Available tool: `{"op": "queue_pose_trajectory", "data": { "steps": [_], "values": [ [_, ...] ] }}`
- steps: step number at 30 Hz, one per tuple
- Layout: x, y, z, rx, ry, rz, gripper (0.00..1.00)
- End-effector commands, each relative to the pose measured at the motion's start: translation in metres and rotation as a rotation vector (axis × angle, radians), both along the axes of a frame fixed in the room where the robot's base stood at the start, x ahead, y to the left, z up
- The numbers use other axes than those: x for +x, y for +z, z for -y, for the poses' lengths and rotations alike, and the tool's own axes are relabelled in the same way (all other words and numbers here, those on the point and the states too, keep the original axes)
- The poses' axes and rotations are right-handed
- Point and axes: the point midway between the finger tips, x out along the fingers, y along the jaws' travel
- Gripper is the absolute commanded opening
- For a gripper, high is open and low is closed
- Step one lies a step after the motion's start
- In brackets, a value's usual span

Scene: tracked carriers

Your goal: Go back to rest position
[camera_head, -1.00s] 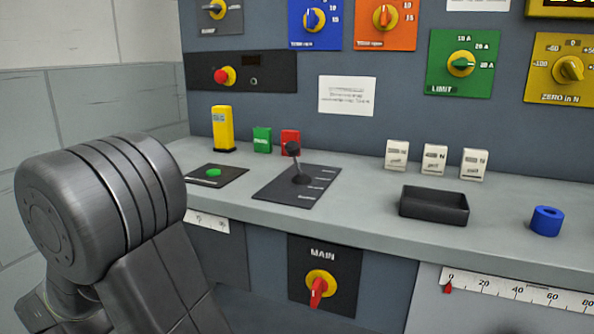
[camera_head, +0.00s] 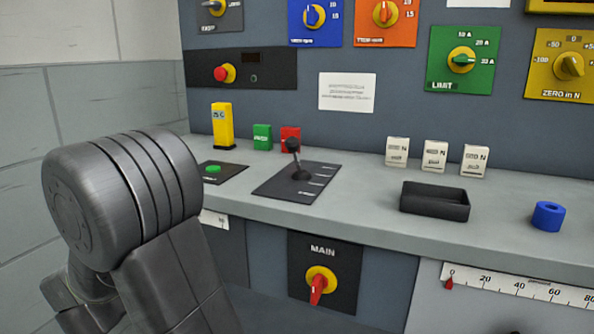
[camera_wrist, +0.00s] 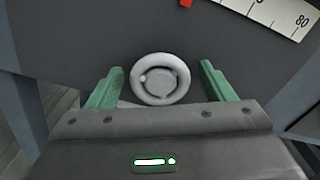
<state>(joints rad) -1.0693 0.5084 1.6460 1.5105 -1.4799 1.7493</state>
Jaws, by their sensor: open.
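My gripper (camera_wrist: 160,85) shows in the wrist view with its two green fingers spread apart. A round pale grey ring with a disc in its middle (camera_wrist: 160,80) shows between the fingers; I cannot tell whether it is a part of my own gripper. The fingers do not visibly close on anything. In the head view my grey arm link fills the lower left, and the gripper itself is out of that picture.
The grey counter (camera_head: 350,209) carries a black lever plate (camera_head: 270,187), an empty black tray (camera_head: 434,206), a blue ring (camera_head: 548,216) and several small blocks. A red MAIN switch (camera_head: 318,287) and a scale (camera_head: 520,284) are on the front below.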

Motion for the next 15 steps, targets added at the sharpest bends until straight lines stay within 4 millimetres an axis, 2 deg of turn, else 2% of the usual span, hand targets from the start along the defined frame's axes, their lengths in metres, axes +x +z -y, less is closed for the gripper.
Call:
{"op": "queue_pose_trajectory", "data": {
  "steps": [15],
  "values": [
    [0.0001,0.0002,-0.0003,-0.381,0.0,-0.158,0.75]
  ]
}}
